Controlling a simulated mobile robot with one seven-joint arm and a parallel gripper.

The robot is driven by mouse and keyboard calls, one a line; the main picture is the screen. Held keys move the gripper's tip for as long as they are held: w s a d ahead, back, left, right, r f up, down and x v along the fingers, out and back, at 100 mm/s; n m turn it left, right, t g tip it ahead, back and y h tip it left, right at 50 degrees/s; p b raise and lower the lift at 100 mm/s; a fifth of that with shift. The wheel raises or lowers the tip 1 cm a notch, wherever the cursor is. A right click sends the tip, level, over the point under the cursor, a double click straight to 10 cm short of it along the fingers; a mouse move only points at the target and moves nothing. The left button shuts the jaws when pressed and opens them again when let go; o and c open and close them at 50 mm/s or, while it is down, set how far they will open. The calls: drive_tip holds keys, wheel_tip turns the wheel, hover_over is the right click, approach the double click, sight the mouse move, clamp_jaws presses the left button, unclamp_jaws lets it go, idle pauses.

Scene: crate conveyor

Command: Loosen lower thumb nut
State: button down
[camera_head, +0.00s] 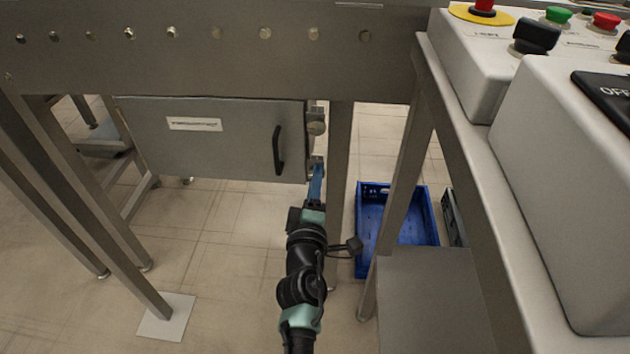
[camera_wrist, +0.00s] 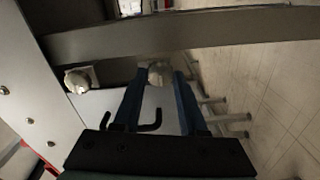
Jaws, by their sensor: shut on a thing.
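The lower thumb nut (camera_wrist: 160,72) is a round metal knob between my two blue fingers in the wrist view. My gripper (camera_head: 316,172) is shut on it, at the right edge of the grey cabinet door; my gripper also shows in the wrist view (camera_wrist: 158,80). In the head view my fingers mostly hide the lower nut. The upper thumb nut (camera_head: 316,128) sits above my fingertips on the same edge, untouched, and also shows in the wrist view (camera_wrist: 77,80). The grey door (camera_head: 220,145) is closed, with a black handle (camera_head: 279,150).
A steel leg (camera_head: 340,150) stands just right of the nuts. A blue crate (camera_head: 430,205) lies on the floor to the right. A control box (camera_head: 560,190) with buttons is at the right.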

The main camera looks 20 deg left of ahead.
idle(0.4)
drive_tip(key=shift+c, duration=2.2)
unclamp_jaws()
drive_tip(key=p+v, duration=0.3)
drive_tip(key=v, duration=1)
